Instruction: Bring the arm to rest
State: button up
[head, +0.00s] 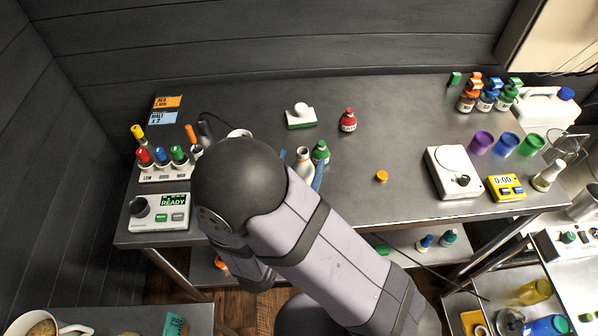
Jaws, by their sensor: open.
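My arm crosses the picture from the lower right to a dark round joint over the left of the bench (385,205). Two blue slivers beside the arm look like the fingers of my gripper (300,167), apart from each other; the rest of the gripper is hidden behind the arm. A white bottle with a brown top (304,158) shows between them, its lower part hidden. I cannot tell whether the fingers touch it. A green bottle (320,151) stands close by on the right.
A red bottle (348,120), a white-and-green block (301,117) and an orange cap (381,176) stand near. A white scale (453,172), yellow timer (506,188) and coloured cups are at right. A READY box (160,212) and capped vials are at left. The bench middle is fairly clear.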

jog(key=shift+r, duration=0.3)
jog(key=shift+w, duration=0.1)
